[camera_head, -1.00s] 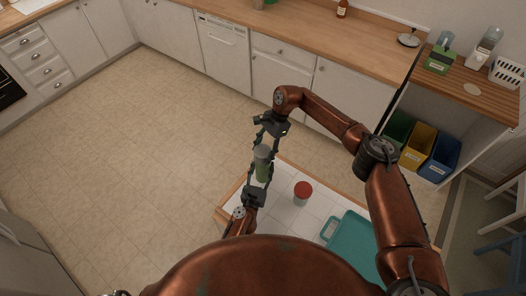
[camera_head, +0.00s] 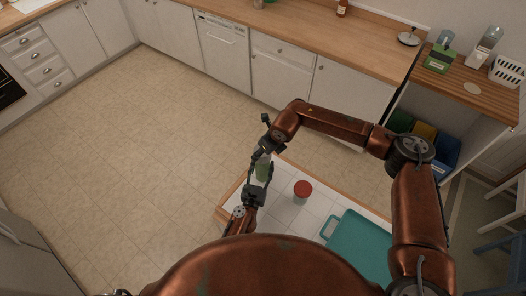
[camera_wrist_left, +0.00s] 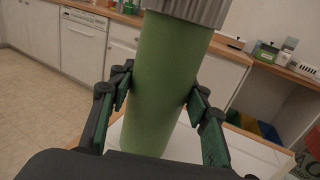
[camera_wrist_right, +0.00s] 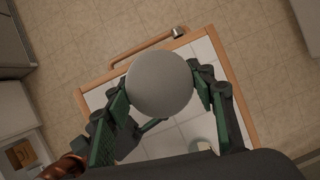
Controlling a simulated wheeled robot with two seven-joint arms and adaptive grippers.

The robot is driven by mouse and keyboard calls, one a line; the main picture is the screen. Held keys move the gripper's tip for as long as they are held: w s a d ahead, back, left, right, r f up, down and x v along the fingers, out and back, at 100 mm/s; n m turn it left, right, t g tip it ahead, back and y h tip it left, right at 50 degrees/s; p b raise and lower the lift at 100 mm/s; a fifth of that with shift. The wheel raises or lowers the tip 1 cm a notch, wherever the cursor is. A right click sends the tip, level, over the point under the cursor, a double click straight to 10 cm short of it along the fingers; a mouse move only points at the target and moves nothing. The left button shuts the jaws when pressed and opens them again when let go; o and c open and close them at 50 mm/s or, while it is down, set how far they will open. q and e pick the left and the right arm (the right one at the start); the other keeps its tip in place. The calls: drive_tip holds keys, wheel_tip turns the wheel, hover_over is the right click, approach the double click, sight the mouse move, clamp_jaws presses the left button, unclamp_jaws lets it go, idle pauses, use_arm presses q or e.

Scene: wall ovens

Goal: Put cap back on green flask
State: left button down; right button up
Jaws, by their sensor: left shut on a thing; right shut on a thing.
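The green flask (camera_head: 262,172) is upright over the near cart, with my left gripper (camera_head: 256,187) shut around its body. In the left wrist view the flask (camera_wrist_left: 162,85) fills the middle between the fingers. The grey ribbed cap (camera_wrist_left: 188,8) sits at the flask's top, with no gap visible, and is cut off by the frame edge. My right gripper (camera_wrist_right: 160,92) is shut on the cap (camera_wrist_right: 160,82) from above, with fingers on both sides of its round grey top. In the head view my right gripper (camera_head: 262,152) largely hides the cap.
A red-topped container (camera_head: 303,189) stands on the white tiled cart (camera_head: 285,211), right of the flask. A teal tray (camera_head: 358,240) lies farther right. The wood counter (camera_head: 300,33) and white cabinets are beyond, with open floor to the left.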

drive_tip(key=m+t+h, duration=0.1)
drive_tip(key=m, duration=0.3)
drive_tip(key=shift+a, duration=0.2)
drive_tip(key=m+h, duration=0.1)
drive_tip(key=m, duration=0.2)
drive_tip(key=m+h, duration=0.1)
drive_tip(key=m, duration=0.2)
drive_tip(key=shift+a+h, duration=0.1)
drive_tip(key=shift+h, duration=0.2)
drive_tip(key=m+h, duration=0.1)
drive_tip(key=m, duration=0.3)
drive_tip(key=shift+h, duration=0.3)
drive_tip(key=m+g+h, duration=0.1)
drive_tip(key=m, duration=0.3)
drive_tip(key=shift+w, duration=0.15)
drive_tip(key=o, duration=0.9)
drive_tip(key=shift+o, duration=0.2)
drive_tip(key=shift+r, duration=0.1)
drive_tip(key=shift+r, duration=2.15)
